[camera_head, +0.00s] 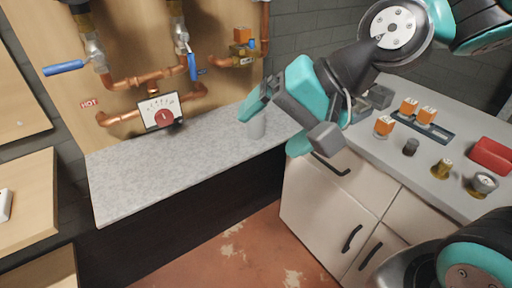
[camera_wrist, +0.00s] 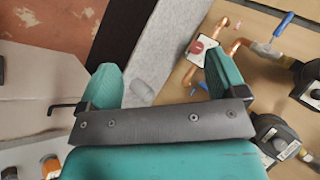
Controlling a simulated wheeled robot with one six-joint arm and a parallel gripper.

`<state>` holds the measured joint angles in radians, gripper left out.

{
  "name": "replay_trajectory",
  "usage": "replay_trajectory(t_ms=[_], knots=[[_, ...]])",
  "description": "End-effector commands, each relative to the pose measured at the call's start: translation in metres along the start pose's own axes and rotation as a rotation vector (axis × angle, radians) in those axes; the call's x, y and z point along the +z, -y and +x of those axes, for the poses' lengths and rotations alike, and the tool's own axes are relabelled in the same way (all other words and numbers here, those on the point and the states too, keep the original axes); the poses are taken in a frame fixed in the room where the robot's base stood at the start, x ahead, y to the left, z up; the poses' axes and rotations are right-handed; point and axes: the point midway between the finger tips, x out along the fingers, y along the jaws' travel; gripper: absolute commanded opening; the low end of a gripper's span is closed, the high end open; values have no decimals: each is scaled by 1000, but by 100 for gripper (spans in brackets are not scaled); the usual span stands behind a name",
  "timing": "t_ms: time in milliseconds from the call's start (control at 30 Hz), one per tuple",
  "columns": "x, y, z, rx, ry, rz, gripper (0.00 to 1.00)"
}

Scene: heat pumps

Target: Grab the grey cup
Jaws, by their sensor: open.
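The grey cup (camera_head: 257,127) stands on the speckled grey worktop (camera_head: 170,160), near its right end. My gripper (camera_head: 272,125) has teal fingers spread apart, one near the top of the cup and the other to the right by the cabinet. In the wrist view the cup (camera_wrist: 143,91) shows between the open fingers of my gripper (camera_wrist: 162,65), closer to the left finger. The fingers are not closed on it. A finger hides part of the cup's top in the head view.
A white cabinet (camera_head: 325,205) to the right carries orange blocks (camera_head: 384,126), small fittings and a red box (camera_head: 491,155). The worktop's left part is clear.

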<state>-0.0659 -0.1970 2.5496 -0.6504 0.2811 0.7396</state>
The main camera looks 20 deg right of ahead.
Motion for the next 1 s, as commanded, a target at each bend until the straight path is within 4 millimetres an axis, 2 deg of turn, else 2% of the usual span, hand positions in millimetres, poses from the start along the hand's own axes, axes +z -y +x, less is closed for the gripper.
replay_trajectory(t_ms=[33,100,267,400,600,700,833,1000], knots=[[-9,-27,34,-54,-41,135,90],[-25,-40,54,-142,-91,331,90],[-65,-74,90,-380,-169,780,90],[-100,-112,111,-626,-188,1161,90],[-142,-165,121,-983,-132,1591,90],[-155,-183,119,-1117,-90,1722,90],[-164,-195,115,-1221,-46,1815,90],[-171,-190,111,-1246,-20,1846,90]])
